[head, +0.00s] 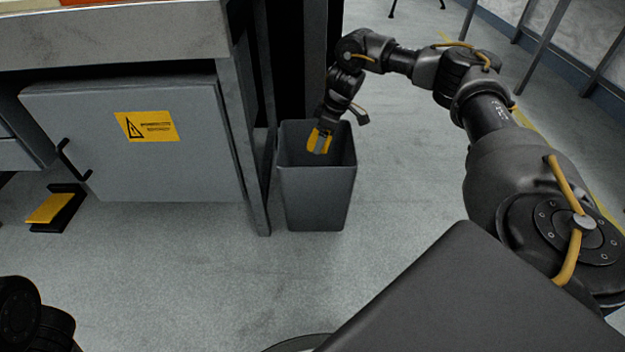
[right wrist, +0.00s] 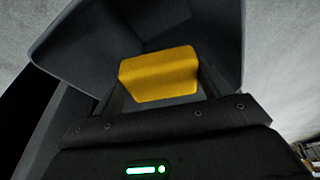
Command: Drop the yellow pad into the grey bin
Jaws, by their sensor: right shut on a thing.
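The yellow pad (right wrist: 160,75) is between the fingers of my right gripper (head: 319,143), which is shut on it. In the head view the yellow pad (head: 314,139) shows partly, with a grey finger in front of it. The grey bin (head: 317,198) stands on the floor beside the workbench, upright and open at the top. My right gripper points down at the bin's mouth, with the pad over the opening. In the right wrist view the bin (right wrist: 215,40) shows behind and around the pad. My left gripper is out of view; only a dark part of mine shows at lower left.
A grey cabinet (head: 150,165) with a yellow warning label stands left of the bin, under the bench. A yellow and black pedal-like object (head: 50,207) lies on the floor at far left. The bench leg (head: 247,150) is close to the bin. Floor in front is clear.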

